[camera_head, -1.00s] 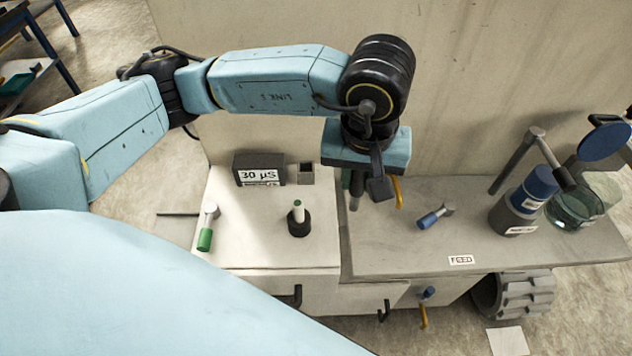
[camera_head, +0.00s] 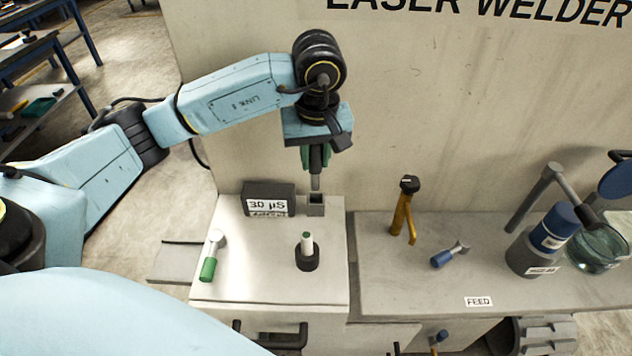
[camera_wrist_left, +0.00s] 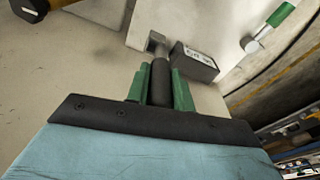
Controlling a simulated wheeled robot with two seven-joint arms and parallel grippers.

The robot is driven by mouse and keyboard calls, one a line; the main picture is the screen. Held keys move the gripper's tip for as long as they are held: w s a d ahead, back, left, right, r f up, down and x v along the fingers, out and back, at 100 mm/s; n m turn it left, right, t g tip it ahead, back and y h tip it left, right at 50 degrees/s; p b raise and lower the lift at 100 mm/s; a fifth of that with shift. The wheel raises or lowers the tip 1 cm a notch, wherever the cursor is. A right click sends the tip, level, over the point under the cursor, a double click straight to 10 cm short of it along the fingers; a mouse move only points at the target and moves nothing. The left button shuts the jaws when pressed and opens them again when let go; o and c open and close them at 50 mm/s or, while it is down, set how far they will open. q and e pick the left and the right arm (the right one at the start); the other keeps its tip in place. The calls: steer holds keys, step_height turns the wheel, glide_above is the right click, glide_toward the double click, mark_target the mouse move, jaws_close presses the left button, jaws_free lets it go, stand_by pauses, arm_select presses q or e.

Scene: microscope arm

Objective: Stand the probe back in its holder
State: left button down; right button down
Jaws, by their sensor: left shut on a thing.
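The probe, a dark grey rod (camera_wrist_left: 161,84), is gripped between the green fingers of my left gripper (camera_head: 316,158). In the head view it hangs upright with its grey lower end (camera_head: 316,183) just above or at the mouth of the holder. The holder, a small grey square socket (camera_head: 315,206), stands at the back right corner of the white cabinet top and also shows in the wrist view (camera_wrist_left: 155,41). I cannot tell whether the probe's tip is inside the socket. My right gripper is not in view.
A dark display reading 30 µS (camera_head: 268,198) stands just left of the holder. A green-handled tool (camera_head: 209,266) and a peg in a black base (camera_head: 307,258) are in front. The wall rises close behind. A yellow tool (camera_head: 402,212) stands at right.

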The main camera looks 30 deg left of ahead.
mark_target(316, 167)
arm_select(q)
steer(key=shift+w+a+f, duration=0.35)
steer(key=shift+w+f, duration=0.25)
steer(key=shift+f, duration=1.3)
steer(key=shift+w+a+f, duration=0.35)
steer(key=shift+w+f, duration=0.25)
steer(key=shift+f, duration=1.35)
steer(key=shift+w+a+f, duration=0.35)
steer(key=shift+w+f, duration=0.25)
steer(key=shift+f, duration=1.3)
steer(key=shift+f+b, duration=0.1)
steer(key=shift+b, duration=0.3)
steer(key=c, duration=1.6)
jaws_free()
steer(key=shift+c, duration=0.2)
steer(key=o, duration=0.4)
steer(key=shift+o, duration=0.2)
step_height(316, 167, up, 12)
steer(key=s+d+p, duration=0.1)
